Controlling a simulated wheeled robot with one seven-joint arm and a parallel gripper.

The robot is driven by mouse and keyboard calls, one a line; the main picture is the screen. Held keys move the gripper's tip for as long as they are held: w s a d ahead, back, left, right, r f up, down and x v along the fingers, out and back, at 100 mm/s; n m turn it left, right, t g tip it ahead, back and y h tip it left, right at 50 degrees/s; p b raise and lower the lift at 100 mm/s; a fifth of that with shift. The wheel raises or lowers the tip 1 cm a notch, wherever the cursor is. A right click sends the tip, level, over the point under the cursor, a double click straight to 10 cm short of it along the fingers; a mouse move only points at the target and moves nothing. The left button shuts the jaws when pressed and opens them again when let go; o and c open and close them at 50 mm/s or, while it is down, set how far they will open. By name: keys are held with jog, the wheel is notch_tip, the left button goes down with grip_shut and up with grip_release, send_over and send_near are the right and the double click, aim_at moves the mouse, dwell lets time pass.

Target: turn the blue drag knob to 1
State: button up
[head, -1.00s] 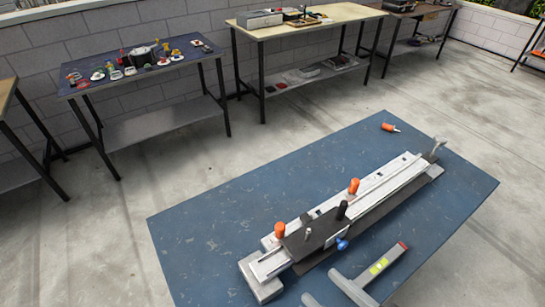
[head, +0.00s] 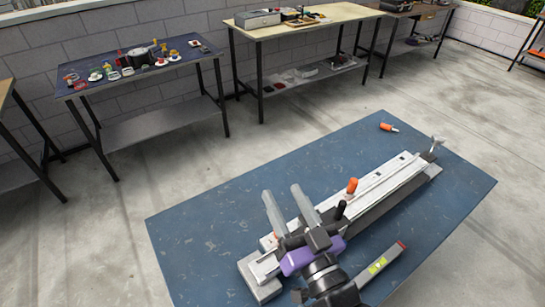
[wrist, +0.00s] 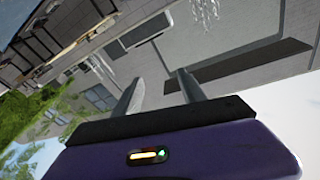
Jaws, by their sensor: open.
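A long silver rail device (head: 392,178) lies across the blue table. An upright orange knob (head: 351,186) and a black knob (head: 341,209) stand on it. The blue drag knob is not visible now; my gripper and wrist cover that side of the device in the head view. My gripper (head: 282,192) is in front of the device's near end in the head view, with its two grey fingers apart and pointing up in the picture. In the wrist view, the fingers (wrist: 160,77) are spread with nothing between them.
The blue table (head: 210,225) has free room left of the device. A grey tool with a yellow label (head: 377,266) lies at the right, partly behind my arm. A small orange-handled item (head: 388,127) lies at the far edge. Other workbenches stand along the wall.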

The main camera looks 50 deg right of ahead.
jog(key=r+x, duration=0.1)
jog(key=x, duration=0.8)
jog(key=shift+s+d+r, duration=0.2)
jog(key=shift+d+r, duration=0.15)
jog(key=shift+d, duration=0.05)
jog(key=shift+a, duration=0.1)
